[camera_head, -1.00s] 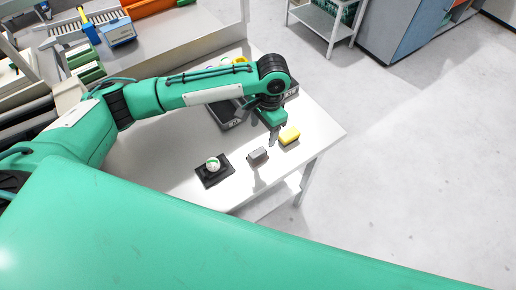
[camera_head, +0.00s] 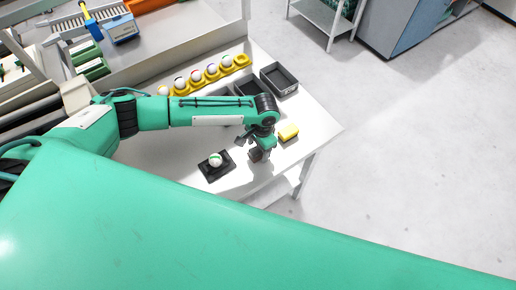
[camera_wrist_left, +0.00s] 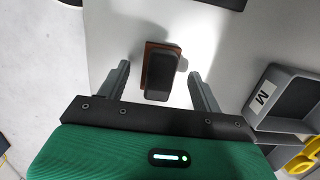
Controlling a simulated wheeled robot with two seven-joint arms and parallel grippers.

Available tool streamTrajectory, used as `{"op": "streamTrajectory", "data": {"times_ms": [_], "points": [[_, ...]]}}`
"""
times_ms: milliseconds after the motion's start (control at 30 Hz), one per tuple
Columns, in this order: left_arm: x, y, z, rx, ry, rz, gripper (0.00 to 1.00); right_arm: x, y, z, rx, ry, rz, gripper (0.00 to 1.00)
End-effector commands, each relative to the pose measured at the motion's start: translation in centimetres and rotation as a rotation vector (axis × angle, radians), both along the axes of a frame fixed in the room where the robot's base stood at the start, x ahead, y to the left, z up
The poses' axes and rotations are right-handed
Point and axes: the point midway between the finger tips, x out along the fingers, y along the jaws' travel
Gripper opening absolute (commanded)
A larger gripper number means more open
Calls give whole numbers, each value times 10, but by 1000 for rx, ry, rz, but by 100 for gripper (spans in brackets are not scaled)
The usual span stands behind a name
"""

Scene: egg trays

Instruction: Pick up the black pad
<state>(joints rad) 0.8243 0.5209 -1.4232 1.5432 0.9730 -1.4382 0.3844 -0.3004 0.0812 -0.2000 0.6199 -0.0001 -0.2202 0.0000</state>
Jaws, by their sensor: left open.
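A small dark pad with a brown edge (camera_wrist_left: 160,72) stands on the white table. In the left wrist view it sits between the fingers of my left gripper (camera_wrist_left: 159,78), with a gap on both sides. My left gripper is open, and the fingers appear not to touch the pad. In the head view my left gripper (camera_head: 254,146) is over the pad's place near the table's front edge and mostly hides it. My right gripper is not in view.
A flat black square holder (camera_head: 207,174) with a white ball-like egg (camera_head: 215,160) lies to the left. A yellow block (camera_head: 288,132) is close on the right. Dark trays (camera_head: 280,80) and a yellow egg tray (camera_head: 241,61) stand behind. A grey tray marked M shows in the wrist view (camera_wrist_left: 262,97).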

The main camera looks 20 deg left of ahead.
Motion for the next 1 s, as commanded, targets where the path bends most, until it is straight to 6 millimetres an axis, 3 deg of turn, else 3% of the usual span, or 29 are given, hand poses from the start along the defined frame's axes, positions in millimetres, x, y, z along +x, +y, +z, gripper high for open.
{"op": "streamTrajectory", "data": {"times_ms": [333,600,1000], "points": [[-1,1,-11,0,0,-1,66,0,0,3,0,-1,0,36],[-1,1,-10,0,0,-1,18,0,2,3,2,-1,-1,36],[-1,0,-3,-2,-1,-1,17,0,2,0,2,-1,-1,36]]}}
